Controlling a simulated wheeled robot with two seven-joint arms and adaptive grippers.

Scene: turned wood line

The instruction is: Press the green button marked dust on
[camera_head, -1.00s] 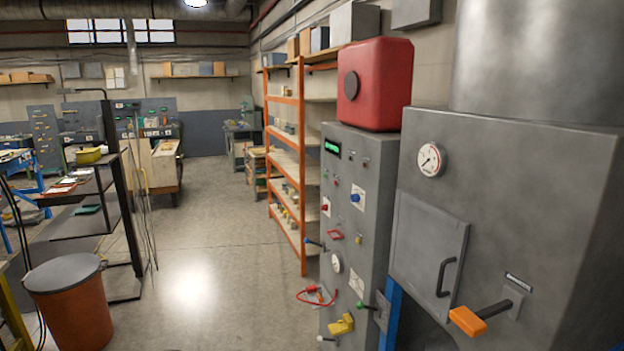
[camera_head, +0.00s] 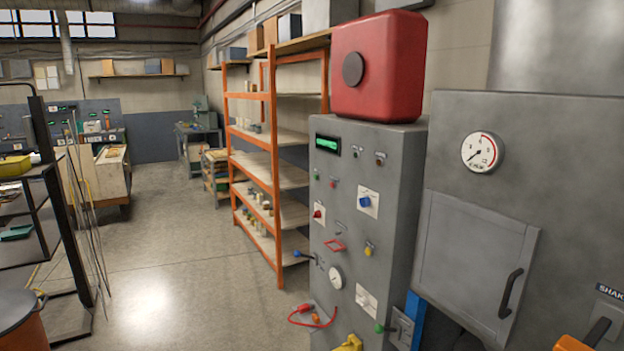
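A grey control cabinet (camera_head: 385,155) stands right of centre, its front panel turned to the left. A small green button or lamp (camera_head: 317,176) is high on that panel, below a lit green display (camera_head: 327,145). Beside it is a small red one (camera_head: 333,183). Lower down, a green knob (camera_head: 379,328) sits at the panel's right edge on a lever-like fitting. No "dust on" marking is readable, so I cannot tell which green part bears it. Neither of my grippers is in view.
The panel also has a blue knob (camera_head: 364,202), a gauge (camera_head: 335,278) and a red cable loop (camera_head: 312,316). A grey machine with a door (camera_head: 470,262) stands at right. An orange shelf (camera_head: 271,150) is behind. The floor (camera_head: 165,275) at centre left is clear.

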